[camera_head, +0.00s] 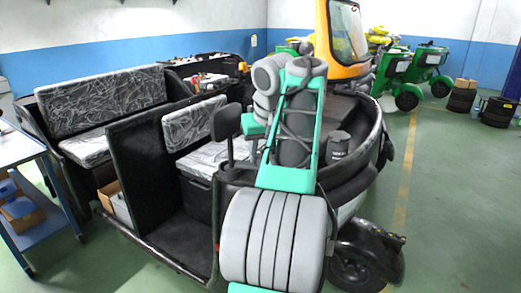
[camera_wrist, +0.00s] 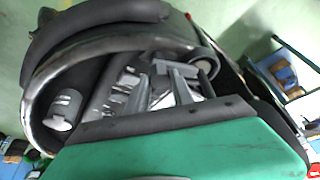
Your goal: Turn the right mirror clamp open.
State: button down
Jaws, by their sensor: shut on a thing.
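A dark mirror (camera_head: 227,122) on a thin stem stands on the rickshaw's (camera_head: 150,165) front body, just left of my arm in the head view. My grey and green arm covers much of the rickshaw's front there, and my gripper is hidden behind it. In the wrist view my gripper (camera_wrist: 187,82) shows as grey fingers past the edge of my green wrist housing. The fingers are close together, shut on a small part inside the rickshaw's front. The right mirror clamp is not clearly seen; the fingers and dark parts hide it.
A dark cup (camera_head: 338,145) stands inside the front, right of my arm. A blue table (camera_head: 25,190) is at the left. Open floor (camera_head: 450,200) lies to the right.

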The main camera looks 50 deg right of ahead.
jog(key=n+p, duration=0.2)
jog(key=p, duration=0.1)
jog(key=r+n+y+p, duration=0.1)
jog(key=n+p, duration=0.1)
jog(key=p, duration=0.1)
jog(key=shift+s+d+y, duration=0.1)
jog(key=shift+d+y, duration=0.05)
jog(key=shift+y, duration=0.15)
jog(key=n+y+p, duration=0.1)
jog(key=n+p, duration=0.1)
jog(key=p, duration=0.2)
jog(key=n+y+p, duration=0.1)
jog(key=n+p, duration=0.2)
jog(key=p, duration=0.1)
jog(key=shift+d+f+t, duration=0.1)
jog(key=shift+t, duration=0.3)
jog(key=n+y+p, duration=0.1)
jog(key=n+p, duration=0.1)
jog(key=p, duration=0.1)
jog(key=n+p, duration=0.2)
jog(key=p, duration=0.1)
jog(key=shift+d+n+g+y+p, duration=0.1)
jog(key=shift+n+g+y+p, duration=0.25)
jog(key=shift+n+g+y, duration=0.05)
jog(key=shift+d+f+n+g+y+p, duration=0.1)
jog(key=shift+f+n+g+y+p, duration=0.15)
jog(key=shift+n+p, duration=0.6)
jog(key=shift+f+n+g+y+p, duration=0.15)
jog(key=shift+n+g+p, duration=0.1)
jog(key=shift+n+p, duration=0.55)
